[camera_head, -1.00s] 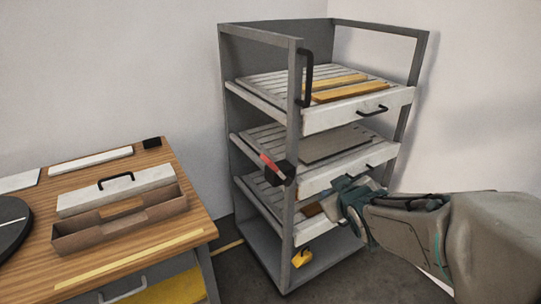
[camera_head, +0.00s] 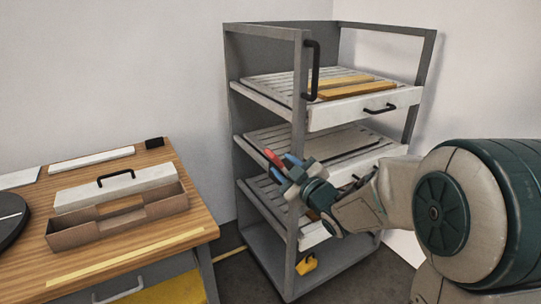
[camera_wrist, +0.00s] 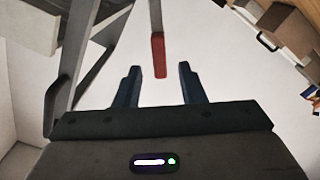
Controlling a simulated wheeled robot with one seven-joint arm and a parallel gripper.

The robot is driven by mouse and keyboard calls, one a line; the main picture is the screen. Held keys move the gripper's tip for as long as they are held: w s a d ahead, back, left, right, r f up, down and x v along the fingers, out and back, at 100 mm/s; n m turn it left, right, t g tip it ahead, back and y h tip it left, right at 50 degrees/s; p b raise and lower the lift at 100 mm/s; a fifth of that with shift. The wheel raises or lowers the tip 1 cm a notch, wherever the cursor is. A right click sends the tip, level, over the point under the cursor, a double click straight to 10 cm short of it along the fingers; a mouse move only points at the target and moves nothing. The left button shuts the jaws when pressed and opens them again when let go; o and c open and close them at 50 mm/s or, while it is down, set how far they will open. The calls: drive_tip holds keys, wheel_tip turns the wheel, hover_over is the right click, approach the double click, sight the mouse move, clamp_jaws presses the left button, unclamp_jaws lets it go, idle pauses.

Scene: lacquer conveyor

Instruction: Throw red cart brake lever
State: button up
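The red-tipped brake lever (camera_head: 271,157) sticks out from the front left post of the grey cart (camera_head: 300,140). In the wrist view the red grip (camera_wrist: 159,55) hangs between my two open fingers, with its end near their tips and its grey shaft running up out of the picture. My gripper (camera_head: 281,168) is at the lever in the head view and hides its black mount and most of its shaft. In the wrist view my gripper (camera_wrist: 158,80) is open, with a gap on both sides of the grip. I cannot tell the depth between them exactly.
The cart has slatted shelves with white drawer fronts (camera_head: 365,106), yellow-brown boards (camera_head: 357,89) on top, and a black post handle (camera_head: 311,70). A yellow piece (camera_head: 306,265) sits low on the cart. A wooden table (camera_head: 120,236) with an open brown box (camera_head: 118,218) stands left.

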sight(270, 155)
drive_tip(key=x, duration=0.7)
drive_tip(key=shift+w+a, duration=0.15)
clamp_jaws()
